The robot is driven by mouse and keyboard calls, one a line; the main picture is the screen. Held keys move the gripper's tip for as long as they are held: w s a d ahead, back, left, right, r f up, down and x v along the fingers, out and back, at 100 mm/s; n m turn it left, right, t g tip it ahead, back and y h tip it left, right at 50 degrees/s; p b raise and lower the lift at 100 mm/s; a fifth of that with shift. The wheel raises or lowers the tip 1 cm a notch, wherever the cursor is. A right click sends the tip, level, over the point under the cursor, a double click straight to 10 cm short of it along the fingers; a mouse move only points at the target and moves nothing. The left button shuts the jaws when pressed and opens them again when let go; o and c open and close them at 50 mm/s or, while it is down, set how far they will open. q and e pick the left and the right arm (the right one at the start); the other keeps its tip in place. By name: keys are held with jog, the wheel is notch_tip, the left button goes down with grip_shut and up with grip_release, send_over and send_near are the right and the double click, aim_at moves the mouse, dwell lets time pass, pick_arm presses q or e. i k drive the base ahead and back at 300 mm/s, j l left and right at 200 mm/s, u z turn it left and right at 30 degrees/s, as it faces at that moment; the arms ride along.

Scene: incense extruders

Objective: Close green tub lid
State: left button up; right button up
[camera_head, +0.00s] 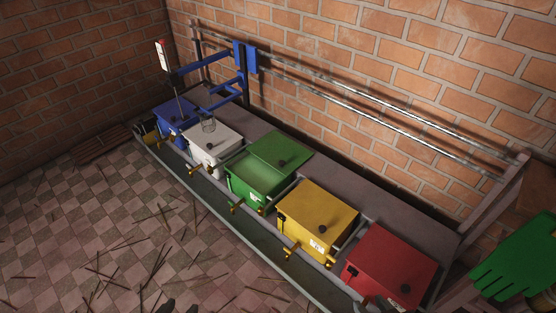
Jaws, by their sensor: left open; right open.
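The green tub (246,190) stands in the middle of the row of tubs, and its light green inside shows. Its green lid (288,147) is open, tilted back on the wall side, with a dark round knob (282,162) on it. Only dark fingertips of my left gripper (179,307) show at the bottom edge, over the floor and well short of the green tub. My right gripper (381,305) shows as dark tips at the bottom edge by the red tub. Both are open, and the rest of each is out of view.
A blue tub (169,124) and white tub (200,150) stand left of the green one; a yellow tub (305,225) and red tub (385,268) stand right. Brass taps stick out in front. Metal rails (375,108) run along the wall. A green glove (515,262) is at right.

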aim_at(283, 154)
jog(key=i+j, duration=0.4)
jog(key=i+j+z, duration=0.15)
jog(key=i+j, duration=0.25)
jog(key=j, duration=0.15)
jog(key=i+j, duration=0.35)
jog(key=j, duration=0.15)
jog(key=i+j, duration=0.35)
jog(key=i, duration=0.25)
jog(key=z, duration=0.05)
